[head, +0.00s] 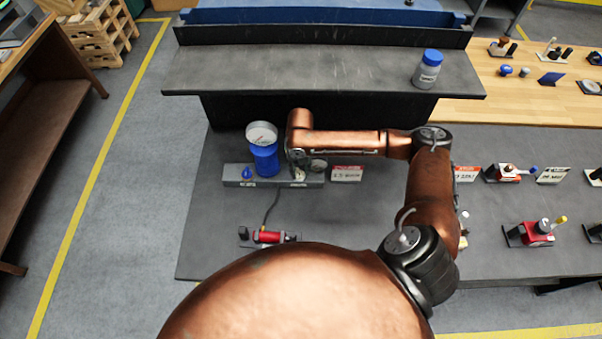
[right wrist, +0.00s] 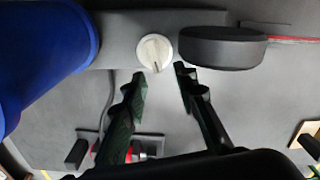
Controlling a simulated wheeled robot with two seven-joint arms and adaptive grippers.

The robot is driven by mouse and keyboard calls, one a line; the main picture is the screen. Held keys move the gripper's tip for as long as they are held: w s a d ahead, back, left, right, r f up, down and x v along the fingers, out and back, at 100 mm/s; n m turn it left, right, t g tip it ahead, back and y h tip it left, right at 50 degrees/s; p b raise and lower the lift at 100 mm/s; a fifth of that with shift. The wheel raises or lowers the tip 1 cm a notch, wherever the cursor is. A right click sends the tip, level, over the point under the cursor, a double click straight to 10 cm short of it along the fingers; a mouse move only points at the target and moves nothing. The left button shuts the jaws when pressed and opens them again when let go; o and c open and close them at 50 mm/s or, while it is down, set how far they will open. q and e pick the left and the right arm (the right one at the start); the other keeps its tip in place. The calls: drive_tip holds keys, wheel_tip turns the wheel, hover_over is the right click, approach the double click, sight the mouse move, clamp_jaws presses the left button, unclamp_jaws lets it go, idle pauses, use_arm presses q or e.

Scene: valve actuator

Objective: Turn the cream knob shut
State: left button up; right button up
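The cream knob (right wrist: 154,52) is a round dial with a raised ridge across it, on a grey base plate (right wrist: 118,40). In the right wrist view it sits just beyond the fingertips of my right gripper (right wrist: 160,73). The two dark fingers are open, with nothing between them, and I see no clear contact with the knob. In the head view, my right gripper (head: 298,164) hangs over the right part of the same base (head: 235,182), and the knob is mostly hidden there. My left gripper is in neither view.
A blue cylinder with a white-faced gauge (head: 262,134) stands left of the gripper, with a small blue knob (head: 247,173) beside it. A dark round part (right wrist: 222,47) lies close right of the cream knob. A red device (head: 268,237) sits nearer the table's front.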

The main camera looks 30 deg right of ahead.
sight(299, 173)
drive_tip(key=shift+f, duration=1.3)
drive_tip(key=shift+c, duration=0.5)
clamp_jaws()
